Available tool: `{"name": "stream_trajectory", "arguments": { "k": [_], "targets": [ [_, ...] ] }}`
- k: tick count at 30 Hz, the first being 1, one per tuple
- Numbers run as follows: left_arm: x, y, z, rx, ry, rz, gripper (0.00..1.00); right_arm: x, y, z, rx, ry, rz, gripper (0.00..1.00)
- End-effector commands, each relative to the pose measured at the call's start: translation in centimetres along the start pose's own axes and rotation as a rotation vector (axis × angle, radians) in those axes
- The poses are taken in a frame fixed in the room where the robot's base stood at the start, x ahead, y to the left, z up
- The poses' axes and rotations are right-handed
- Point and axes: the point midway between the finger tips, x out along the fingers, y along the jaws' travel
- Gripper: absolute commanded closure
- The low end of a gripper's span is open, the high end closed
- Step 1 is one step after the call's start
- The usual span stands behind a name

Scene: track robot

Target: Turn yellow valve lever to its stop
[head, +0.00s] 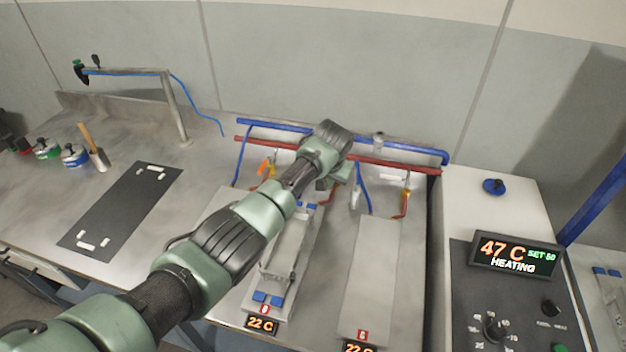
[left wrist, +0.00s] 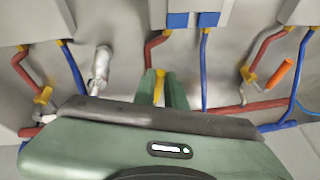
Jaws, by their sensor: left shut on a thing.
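The yellow valve lever (left wrist: 159,86) shows in the left wrist view as a narrow strip between the two green fingers of my left gripper (left wrist: 162,88). The fingers are shut on it. In the head view my left gripper (head: 335,174) reaches down at the pipes behind the middle plate, and my own arm hides the lever there. How far the lever is turned is hard to tell, as the gripper covers its pivot. My right gripper is in neither view.
A red pipe (head: 400,167) and a blue pipe (head: 275,125) run along the back. An orange handle (left wrist: 285,73) and a white handle (left wrist: 101,66) stand on either side of my gripper. A heater panel reading 47 C (head: 515,254) stands at right.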

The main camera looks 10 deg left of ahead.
Motion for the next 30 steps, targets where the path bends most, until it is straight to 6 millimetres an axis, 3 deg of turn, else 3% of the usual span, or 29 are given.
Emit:
{"name": "stream_trajectory", "arguments": {
  "k": [10,26,27,28,30],
  "targets": [
    [-0.11,0.72,-0.25,-0.114,-0.021,-0.045,1.0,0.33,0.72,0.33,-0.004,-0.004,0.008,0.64],
    [-0.12,0.79,-0.29,-0.13,-0.024,-0.05,1.0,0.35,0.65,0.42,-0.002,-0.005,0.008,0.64],
    [-0.12,0.79,-0.29,-0.13,-0.024,-0.05,0.77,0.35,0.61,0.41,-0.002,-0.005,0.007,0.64],
    [-0.12,0.79,-0.29,-0.13,-0.024,-0.05,0.69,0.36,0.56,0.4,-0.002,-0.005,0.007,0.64],
    [-0.11,0.77,-0.27,-0.13,-0.025,-0.051,0.66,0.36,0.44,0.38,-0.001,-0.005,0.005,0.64]
  ]
}}
